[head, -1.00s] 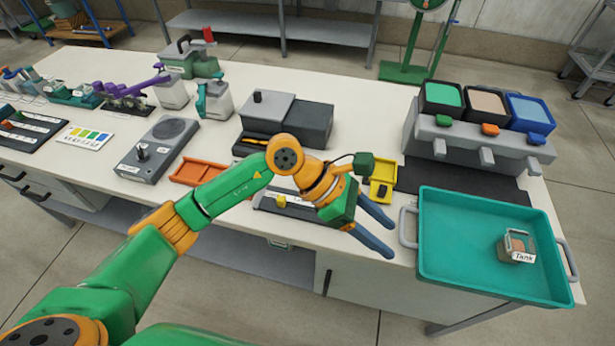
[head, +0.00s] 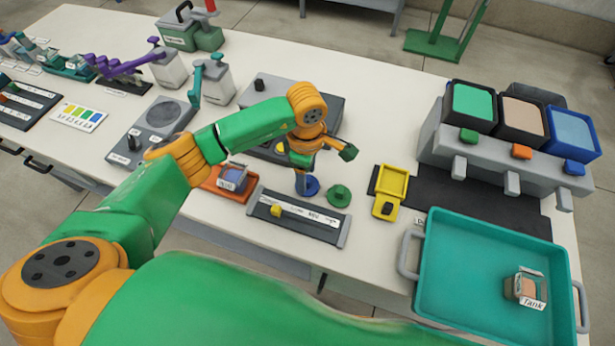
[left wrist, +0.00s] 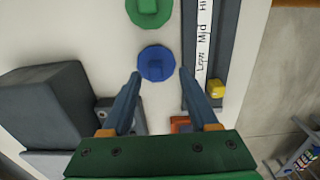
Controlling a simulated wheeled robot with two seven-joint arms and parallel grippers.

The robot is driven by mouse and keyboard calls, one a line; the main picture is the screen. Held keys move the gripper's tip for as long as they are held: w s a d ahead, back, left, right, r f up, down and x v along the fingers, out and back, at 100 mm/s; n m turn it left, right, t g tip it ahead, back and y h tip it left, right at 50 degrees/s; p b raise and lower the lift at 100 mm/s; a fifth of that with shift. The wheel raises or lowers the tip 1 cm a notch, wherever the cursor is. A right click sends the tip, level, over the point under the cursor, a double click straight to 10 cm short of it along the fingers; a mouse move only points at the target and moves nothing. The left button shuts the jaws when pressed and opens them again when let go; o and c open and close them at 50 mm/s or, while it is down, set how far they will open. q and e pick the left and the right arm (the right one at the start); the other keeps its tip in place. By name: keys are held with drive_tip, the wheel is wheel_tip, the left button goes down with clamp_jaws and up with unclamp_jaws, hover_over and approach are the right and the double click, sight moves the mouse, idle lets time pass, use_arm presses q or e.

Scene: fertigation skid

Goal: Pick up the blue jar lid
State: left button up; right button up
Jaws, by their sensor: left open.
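The blue jar lid (head: 311,187) lies flat on the white worktop, left of a green lid (head: 339,195). In the left wrist view the blue lid (left wrist: 156,63) is a round disc with a raised grip on top. My left gripper (head: 301,184) points down over the blue lid and partly covers it in the head view. In the left wrist view the open fingers (left wrist: 160,74) stand on either side of the near part of the lid, with nothing held. I cannot tell the height left between fingertips and worktop. My right gripper is not in view.
A grey slider panel (head: 298,218) lies just in front of the lids. An orange tray (head: 228,190) holding a bluish block is to the left, and a grey box (head: 325,110) stands behind. A yellow tray (head: 393,181) and a teal tray (head: 430,275) are to the right.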

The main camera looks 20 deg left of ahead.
use_arm(q)
drive_tip(key=shift+w+f, duration=0.1)
drive_tip(key=shift+f, duration=0.6)
drive_tip(key=shift+w+f, duration=0.3)
drive_tip(key=shift+f, duration=0.05)
drive_tip(key=shift+s+r, duration=0.1)
clamp_jaws()
